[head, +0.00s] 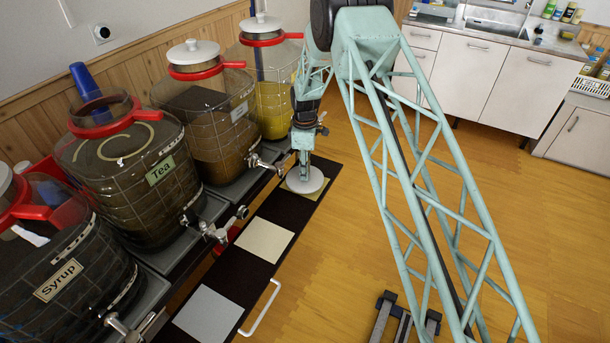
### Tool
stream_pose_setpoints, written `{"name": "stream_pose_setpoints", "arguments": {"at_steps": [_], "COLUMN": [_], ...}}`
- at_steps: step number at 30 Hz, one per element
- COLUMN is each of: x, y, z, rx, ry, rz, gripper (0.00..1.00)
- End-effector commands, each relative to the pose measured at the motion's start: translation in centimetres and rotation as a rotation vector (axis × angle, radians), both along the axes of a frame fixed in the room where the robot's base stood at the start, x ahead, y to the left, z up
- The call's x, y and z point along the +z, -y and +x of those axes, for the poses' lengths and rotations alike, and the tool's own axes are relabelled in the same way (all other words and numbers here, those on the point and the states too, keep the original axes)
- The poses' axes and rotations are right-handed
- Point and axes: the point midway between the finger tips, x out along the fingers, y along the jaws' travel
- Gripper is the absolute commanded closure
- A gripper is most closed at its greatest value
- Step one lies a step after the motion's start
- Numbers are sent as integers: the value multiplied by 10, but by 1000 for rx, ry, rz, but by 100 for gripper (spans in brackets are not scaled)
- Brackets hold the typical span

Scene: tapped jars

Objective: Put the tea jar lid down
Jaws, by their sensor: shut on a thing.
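The tea jar (130,185) carries a "Tea" label and stands open, with a red collar around its bare mouth and dark liquid inside. My gripper (304,168) points down, shut on the white round tea jar lid (306,184) at its knob. The lid is level, over the far pale square of the dark board (227,271) in front of the jars. I cannot tell whether it touches the board. The fingertips are small and partly hidden by the wrist.
The syrup jar (68,280) is at the near left. Two more jars (208,120) (270,90) with white lids stand behind the tea jar. Their taps stick out toward the board. The cream square (265,240) and grey square (208,311) are bare. A blue object (88,90) is behind the tea jar.

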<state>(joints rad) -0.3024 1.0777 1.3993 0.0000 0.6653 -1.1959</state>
Motion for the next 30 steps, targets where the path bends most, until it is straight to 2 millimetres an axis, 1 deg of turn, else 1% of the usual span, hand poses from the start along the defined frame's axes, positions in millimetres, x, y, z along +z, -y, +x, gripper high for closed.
{"name": "stream_pose_setpoints", "arguments": {"at_steps": [1,4,19,20,24,30], "x": [-6,-11,-15,-15,-15,-15], "y": [0,0,0,0,0,0], "z": [0,1,0,0,0,0], "rx": [0,0,0,0,0,0], "ry": [1,1,1,1,1,1], "rz": [0,1,0,0,0,0], "gripper": [93,93,93,81,69,69]}}
